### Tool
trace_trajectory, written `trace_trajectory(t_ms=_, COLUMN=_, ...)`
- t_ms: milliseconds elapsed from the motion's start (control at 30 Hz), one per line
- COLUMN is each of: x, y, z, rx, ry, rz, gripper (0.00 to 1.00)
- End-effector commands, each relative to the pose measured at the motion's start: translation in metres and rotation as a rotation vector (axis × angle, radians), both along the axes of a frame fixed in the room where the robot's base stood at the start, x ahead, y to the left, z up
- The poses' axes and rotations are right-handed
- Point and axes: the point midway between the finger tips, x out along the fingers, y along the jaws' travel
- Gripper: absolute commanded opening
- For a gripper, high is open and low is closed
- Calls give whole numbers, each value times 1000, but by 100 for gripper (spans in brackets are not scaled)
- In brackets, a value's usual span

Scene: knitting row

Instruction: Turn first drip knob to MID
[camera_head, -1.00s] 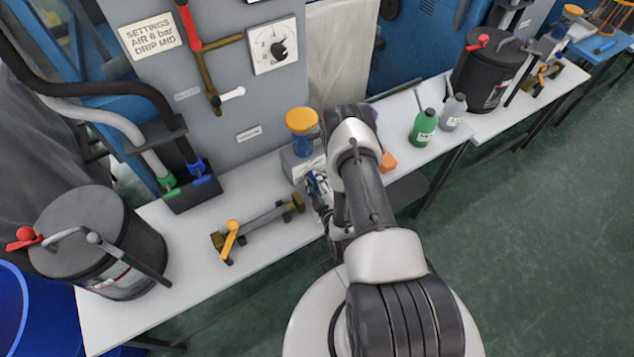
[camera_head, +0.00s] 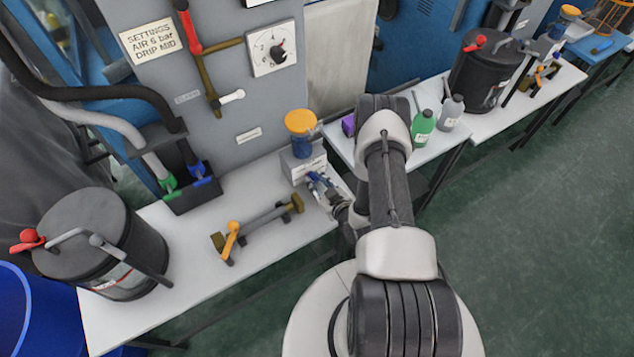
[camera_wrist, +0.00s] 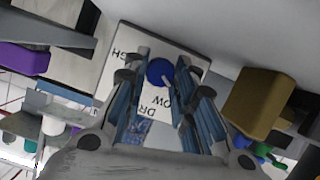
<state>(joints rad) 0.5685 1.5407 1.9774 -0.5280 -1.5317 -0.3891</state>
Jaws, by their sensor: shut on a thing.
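The first drip knob (camera_wrist: 160,72) is a round blue knob on a white label plate (camera_wrist: 118,42) with black lettering, seen upside down in the wrist view. Parts of the words "DRIP", "LOW" and "HIGH" show. My gripper (camera_wrist: 162,75) has its fingers on both sides of the knob and is shut on it. A pale mark shows at the knob's edge. In the head view my gripper (camera_head: 318,182) is at the front of the grey drip box (camera_head: 289,166), under a blue jar with a yellow lid (camera_head: 300,122). The knob is hidden there.
A sign (camera_head: 150,37) reads "SETTINGS AIR 6 bar DRIP MID". A brass-ended pipe with a yellow lever (camera_head: 232,232) lies left of the box. A black drum (camera_head: 100,240) stands at the table's left end. Green (camera_head: 423,125) and grey bottles stand right.

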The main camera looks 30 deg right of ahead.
Motion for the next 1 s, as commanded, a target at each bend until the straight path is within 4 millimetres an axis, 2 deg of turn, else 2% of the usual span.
trace_trajectory(t_ms=500, x=2, y=-6, z=-1, rx=446, ry=10, rz=0, gripper=1)
trace_trajectory(t_ms=733, x=2, y=-7, z=-1, rx=571, ry=13, rz=1, gripper=1)
trace_trajectory(t_ms=1000, x=2, y=-7, z=0, rx=638, ry=16, rz=2, gripper=1)
